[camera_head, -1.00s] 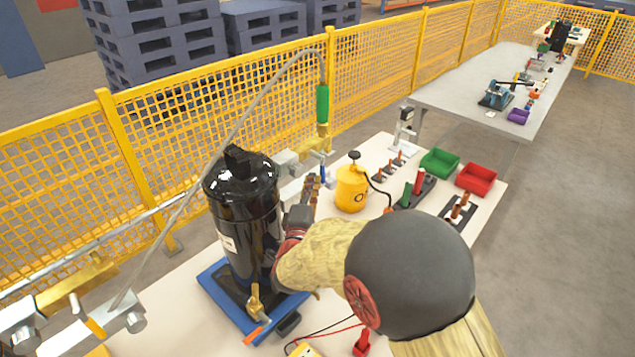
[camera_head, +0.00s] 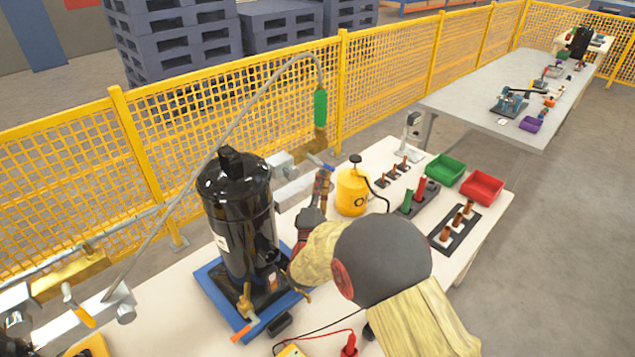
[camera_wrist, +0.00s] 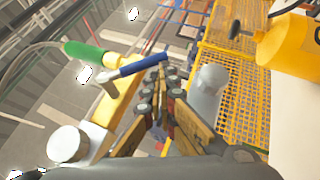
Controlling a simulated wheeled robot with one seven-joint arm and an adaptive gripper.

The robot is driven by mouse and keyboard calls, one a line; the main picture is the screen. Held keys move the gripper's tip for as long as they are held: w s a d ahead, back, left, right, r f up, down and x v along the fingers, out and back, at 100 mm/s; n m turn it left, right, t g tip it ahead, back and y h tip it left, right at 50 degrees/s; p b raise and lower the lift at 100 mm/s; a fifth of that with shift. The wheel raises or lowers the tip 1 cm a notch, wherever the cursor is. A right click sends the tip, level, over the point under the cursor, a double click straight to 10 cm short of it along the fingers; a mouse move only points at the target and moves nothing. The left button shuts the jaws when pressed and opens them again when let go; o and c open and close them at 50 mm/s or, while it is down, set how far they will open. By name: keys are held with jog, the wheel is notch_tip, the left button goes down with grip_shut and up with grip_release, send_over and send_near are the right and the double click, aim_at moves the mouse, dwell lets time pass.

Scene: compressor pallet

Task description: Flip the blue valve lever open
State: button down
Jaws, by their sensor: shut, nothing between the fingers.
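The blue valve lever (camera_head: 322,165) is on the brass and grey fitting below the green hose sleeve (camera_head: 320,109). In the head view it points right and slightly down. In the wrist view the blue lever (camera_wrist: 143,65) lies across just beyond my fingertips, its free end close to them. My gripper (camera_head: 323,178) is shut and empty, just below the lever in the head view. It also shows in the wrist view (camera_wrist: 161,78). I cannot tell whether the fingertips touch the lever.
A black compressor (camera_head: 243,215) stands on a blue tray (camera_head: 217,297) left of my arm. A yellow oil can (camera_head: 351,194) stands close right of my gripper. Green (camera_head: 446,168) and red (camera_head: 482,187) bins sit farther right. A yellow mesh fence (camera_head: 205,125) runs behind the table.

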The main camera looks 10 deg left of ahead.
jog(key=shift+w+d+r+n+t+y+b, duration=0.3)
jog(key=shift+w+d+r+n+t+y, duration=0.15)
jog(key=shift+w+d+n+t, duration=0.35)
jog(key=shift+w+r, duration=0.15)
dwell(1.3)
